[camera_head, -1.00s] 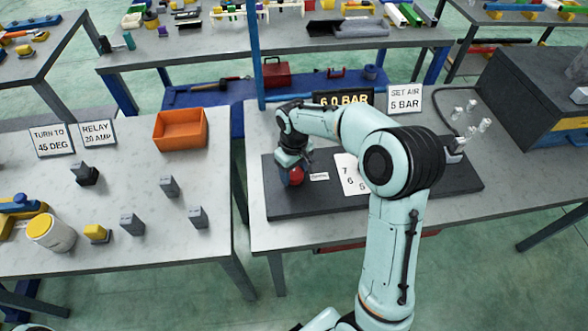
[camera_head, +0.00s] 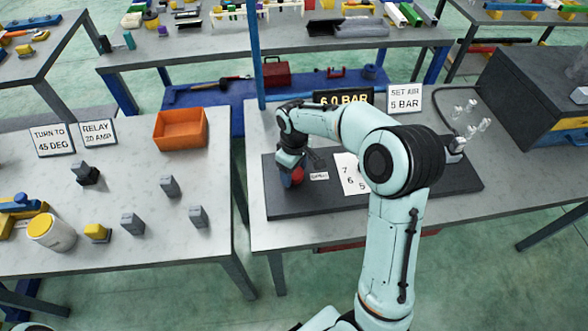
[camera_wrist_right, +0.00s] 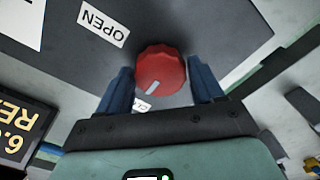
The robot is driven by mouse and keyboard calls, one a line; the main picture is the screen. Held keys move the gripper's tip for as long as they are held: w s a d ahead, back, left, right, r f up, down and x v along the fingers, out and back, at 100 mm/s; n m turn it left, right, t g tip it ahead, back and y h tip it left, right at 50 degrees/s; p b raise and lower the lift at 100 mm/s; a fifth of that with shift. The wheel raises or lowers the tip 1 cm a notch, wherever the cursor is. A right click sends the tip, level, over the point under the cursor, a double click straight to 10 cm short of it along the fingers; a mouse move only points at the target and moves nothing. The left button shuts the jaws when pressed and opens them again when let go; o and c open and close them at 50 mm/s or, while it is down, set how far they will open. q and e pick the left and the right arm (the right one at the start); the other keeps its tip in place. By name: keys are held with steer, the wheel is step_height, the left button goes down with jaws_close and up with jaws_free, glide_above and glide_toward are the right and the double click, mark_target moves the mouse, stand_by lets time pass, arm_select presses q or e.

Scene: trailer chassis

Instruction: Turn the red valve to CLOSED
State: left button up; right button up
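The red valve (camera_wrist_right: 160,70) is a round ribbed knob with a white pointer mark, centred between my right gripper's dark blue fingers (camera_wrist_right: 161,84) in the right wrist view. The mark points toward a partly hidden white label (camera_wrist_right: 141,104) beside the knob. The OPEN label (camera_wrist_right: 103,24) lies farther off to the upper left. In the head view the valve (camera_head: 293,177) shows below my right gripper (camera_head: 291,166) at the dark panel's left end. My left gripper is not in view.
The dark panel (camera_head: 400,186) lies on the right table, with a white number card (camera_head: 350,174) on it. The 6.0 BAR display (camera_head: 343,98) and SET AIR 5 BAR sign (camera_head: 405,98) stand behind. An orange bin (camera_head: 180,130) stands on the left table.

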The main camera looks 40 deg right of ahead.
steer(key=shift+o, duration=0.9)
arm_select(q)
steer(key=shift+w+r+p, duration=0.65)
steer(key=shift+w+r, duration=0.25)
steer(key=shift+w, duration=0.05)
arm_select(e)
step_height(320, 180, up, 14)
steer(key=shift+f, duration=0.25)
